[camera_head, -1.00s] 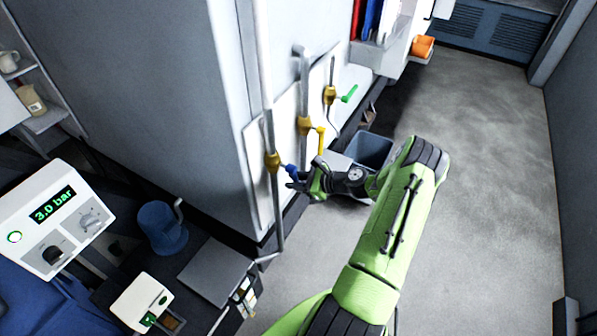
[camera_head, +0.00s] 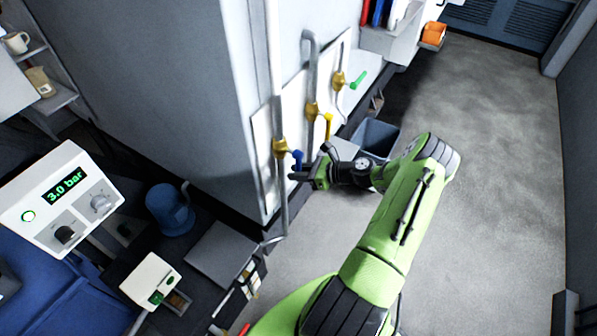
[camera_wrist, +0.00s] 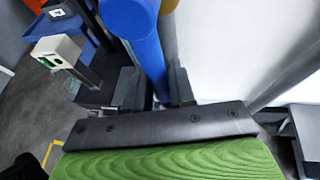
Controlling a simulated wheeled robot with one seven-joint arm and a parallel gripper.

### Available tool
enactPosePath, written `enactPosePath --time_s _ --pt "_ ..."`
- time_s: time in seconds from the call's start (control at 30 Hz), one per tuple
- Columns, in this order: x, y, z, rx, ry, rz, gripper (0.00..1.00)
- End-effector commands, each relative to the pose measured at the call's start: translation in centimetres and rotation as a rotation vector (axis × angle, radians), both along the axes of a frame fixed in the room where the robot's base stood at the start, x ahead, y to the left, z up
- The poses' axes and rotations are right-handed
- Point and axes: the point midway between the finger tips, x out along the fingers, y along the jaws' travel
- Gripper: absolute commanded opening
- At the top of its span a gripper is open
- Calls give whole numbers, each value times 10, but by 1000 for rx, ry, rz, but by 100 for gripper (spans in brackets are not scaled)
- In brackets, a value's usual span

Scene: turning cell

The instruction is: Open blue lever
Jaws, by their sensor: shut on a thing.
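The blue lever (camera_head: 297,157) is on the brass valve (camera_head: 281,148) of the nearest pipe, low on the white panel. It now shows short and nearly upright in the head view, running down along the pipe. My gripper (camera_head: 297,176) is at its lower end, shut on it. In the wrist view the blue lever (camera_wrist: 148,45) runs down between my two dark fingers (camera_wrist: 157,88), one on each side. The lever's gripped end is partly hidden by the fingers.
A yellow lever (camera_head: 328,125) and a green lever (camera_head: 358,80) sit on valves farther along the panel. A grey bin (camera_head: 375,137) stands on the floor behind my arm. A 3.0 bar display unit (camera_head: 65,190) is at the left. The floor at right is clear.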

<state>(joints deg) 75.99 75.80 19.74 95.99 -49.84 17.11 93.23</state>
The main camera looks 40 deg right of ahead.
Motion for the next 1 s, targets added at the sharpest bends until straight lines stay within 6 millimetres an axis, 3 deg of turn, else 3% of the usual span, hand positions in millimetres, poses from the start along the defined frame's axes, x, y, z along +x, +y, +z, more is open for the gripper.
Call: enactPosePath --time_s 0.07,0.1,0.23,0.57,0.67,1.0 --pt "-1 1 -1 6 4 1 0" --pt "-1 1 -1 6 5 2 26" --pt "-1 1 -1 5 4 2 45" --pt "-4 -2 2 1 2 -1 45" --pt "-19 -12 9 0 1 -4 45" --pt "-95 -57 45 0 3 -4 45"
